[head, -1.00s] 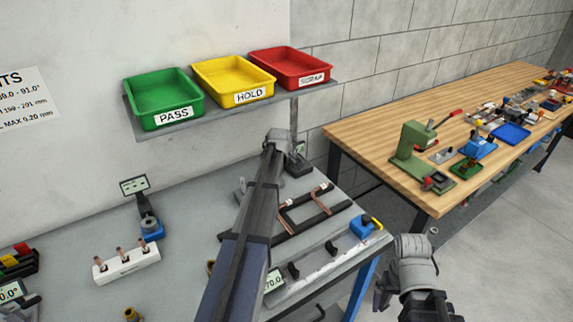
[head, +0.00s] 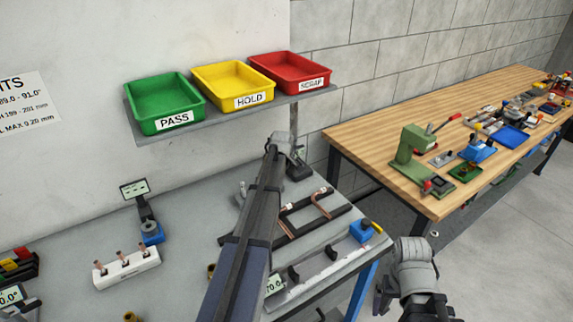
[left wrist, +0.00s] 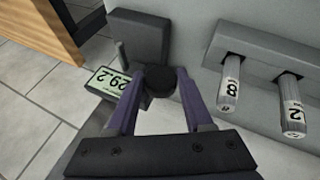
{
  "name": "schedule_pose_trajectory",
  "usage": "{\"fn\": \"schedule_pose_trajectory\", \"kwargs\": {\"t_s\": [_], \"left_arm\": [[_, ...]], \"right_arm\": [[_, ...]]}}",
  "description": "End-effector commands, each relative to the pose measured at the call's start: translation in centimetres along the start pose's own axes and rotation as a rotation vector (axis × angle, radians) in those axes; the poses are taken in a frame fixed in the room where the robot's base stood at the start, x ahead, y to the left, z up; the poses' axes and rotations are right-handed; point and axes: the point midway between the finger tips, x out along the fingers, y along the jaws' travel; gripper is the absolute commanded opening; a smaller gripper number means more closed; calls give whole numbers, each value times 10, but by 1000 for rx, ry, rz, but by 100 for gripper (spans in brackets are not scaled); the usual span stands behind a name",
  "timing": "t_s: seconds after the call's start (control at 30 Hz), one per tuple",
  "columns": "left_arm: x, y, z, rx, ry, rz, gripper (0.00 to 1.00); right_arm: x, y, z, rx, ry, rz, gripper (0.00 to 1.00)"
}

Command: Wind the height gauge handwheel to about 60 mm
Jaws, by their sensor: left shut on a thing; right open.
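The height gauge (head: 300,168) stands at the far right of the grey bench in the head view, partly hidden by my left arm. In the left wrist view its display (left wrist: 112,84) is turned sideways and seems to read 29.2. The dark round handwheel (left wrist: 160,82) sits between the purple fingers of my left gripper (left wrist: 162,88), which is shut on it. The left fingertips are hidden or too small to make out in the head view. My right gripper (head: 384,296) is open and empty, low at the right, off the bench edge.
Green (head: 163,105), yellow (head: 232,88) and red (head: 290,73) trays sit on a shelf above the gauge. Bent copper tubes (head: 320,205) lie beside my left arm. Two labelled cylinders (left wrist: 229,85) hang in a rack beside the gripper. A wooden bench (head: 370,140) stands at right.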

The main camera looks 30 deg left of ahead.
Motion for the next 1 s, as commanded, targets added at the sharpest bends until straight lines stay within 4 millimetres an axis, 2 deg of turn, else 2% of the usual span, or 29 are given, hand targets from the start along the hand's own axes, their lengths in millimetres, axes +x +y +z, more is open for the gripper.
{"fn": "schedule_pose_trajectory", "kwargs": {"t_s": [0.4, 0.7, 1.0], "left_arm": [[2, 6, 1, 125, 29, -261, 0], [4, 6, 2, 204, 49, -428, 0], [2, 6, 3, 242, 57, -512, 0]], "right_arm": [[-16, 2, 1, 0, 0, 0, 100], [-14, 1, 1, 0, 0, 0, 100], [-13, 1, 1, 0, 0, 0, 100]]}}
